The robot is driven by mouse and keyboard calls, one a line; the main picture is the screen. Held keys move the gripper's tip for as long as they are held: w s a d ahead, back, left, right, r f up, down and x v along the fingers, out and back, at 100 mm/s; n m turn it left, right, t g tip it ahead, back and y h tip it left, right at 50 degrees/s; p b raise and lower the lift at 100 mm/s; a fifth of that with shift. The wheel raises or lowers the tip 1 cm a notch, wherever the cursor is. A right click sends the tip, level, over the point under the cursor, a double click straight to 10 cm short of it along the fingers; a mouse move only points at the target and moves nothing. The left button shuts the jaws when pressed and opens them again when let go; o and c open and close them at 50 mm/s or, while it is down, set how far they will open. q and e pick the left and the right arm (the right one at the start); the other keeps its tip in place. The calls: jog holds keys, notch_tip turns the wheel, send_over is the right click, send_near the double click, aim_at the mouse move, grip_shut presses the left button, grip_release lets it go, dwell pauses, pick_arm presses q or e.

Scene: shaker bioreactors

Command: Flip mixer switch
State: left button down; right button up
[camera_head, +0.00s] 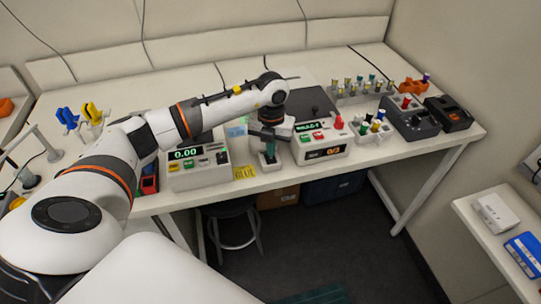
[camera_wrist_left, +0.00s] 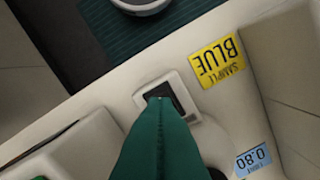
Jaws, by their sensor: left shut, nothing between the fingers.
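The mixer switch is a small white housing (camera_head: 270,166) near the front edge of the bench, between two white instruments. In the left wrist view its dark rocker (camera_wrist_left: 178,94) sits inside the white frame. My left gripper (camera_head: 270,153) has green fingers and points down right over the switch. In the left wrist view the green fingers (camera_wrist_left: 158,104) are shut together with nothing between them, and their tips overlap the near part of the rocker. I cannot tell whether they touch it. The fingers hide part of the switch. My right gripper is not in view.
A scale-like device (camera_head: 195,164) reading 0.00 stands left of the switch, and a device with a red knob (camera_head: 322,143) stands right. A yellow "BLUE" label (camera_wrist_left: 219,61) lies beside the switch. A vial rack (camera_head: 358,92) stands farther back. A stool (camera_head: 234,232) is below the bench.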

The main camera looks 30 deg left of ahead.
pick_arm(q)
jog(key=shift+f+b, duration=0.6)
jog(key=shift+f, duration=0.3)
jog(key=shift+r, duration=0.15)
jog(key=shift+r+p, duration=2.3)
jog(key=shift+r, duration=1.15)
